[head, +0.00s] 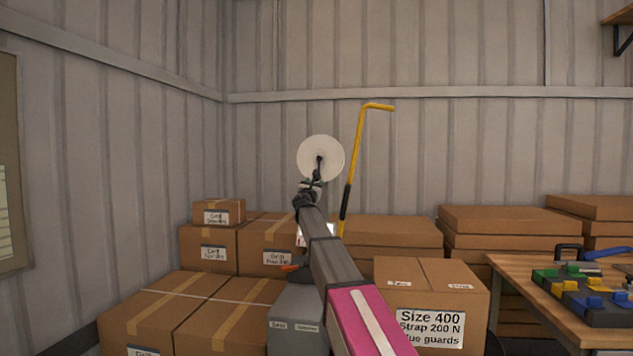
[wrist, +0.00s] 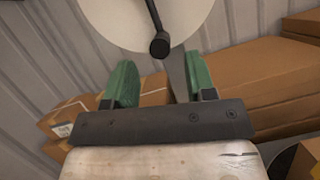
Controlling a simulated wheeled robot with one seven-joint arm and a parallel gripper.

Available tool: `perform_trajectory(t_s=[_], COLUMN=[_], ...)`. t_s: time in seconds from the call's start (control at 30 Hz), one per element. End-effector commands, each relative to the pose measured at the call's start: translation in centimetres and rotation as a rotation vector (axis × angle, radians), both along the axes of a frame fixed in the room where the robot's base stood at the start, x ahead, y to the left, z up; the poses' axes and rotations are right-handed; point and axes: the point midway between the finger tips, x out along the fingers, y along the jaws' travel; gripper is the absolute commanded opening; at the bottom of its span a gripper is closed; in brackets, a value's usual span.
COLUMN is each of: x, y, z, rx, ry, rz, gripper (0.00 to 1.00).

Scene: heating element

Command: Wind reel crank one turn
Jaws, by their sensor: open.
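The reel (head: 331,149) shows as a pale round disc in front of the corrugated wall, just beyond the end of my arm. In the wrist view the reel disc (wrist: 190,20) fills the top middle. A dark crank arm runs down across it to a black round knob (wrist: 159,47). My gripper (wrist: 154,82) has two green fingers set apart with nothing between them. The knob lies just above and between the fingertips in that picture; I cannot tell its exact distance. In the head view my gripper (head: 312,180) is small and partly hidden by my arm.
A yellow bent bar (head: 361,150) with a black grip stands right of the reel. Cardboard boxes (head: 150,310) are stacked below and on both sides. A grey box (head: 297,325) sits by my arm. A wooden table (head: 520,285) with coloured blocks (head: 585,290) is at right.

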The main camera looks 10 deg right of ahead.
Motion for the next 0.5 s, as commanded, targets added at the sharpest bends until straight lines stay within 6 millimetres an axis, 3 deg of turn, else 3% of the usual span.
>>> perform_trajectory(t_s=[0.03, 0.2, 0.5], x=[1.3, 3.3, 3.9], y=[-0.4, -1.2, -1.6], z=[0.5, 1.4, 1.7], rx=[0.0, 0.0, 0.0], ry=[0.0, 0.0, 0.0], rz=[-0.001, -0.001, 0.0], gripper=[0.51, 0.51, 0.51])
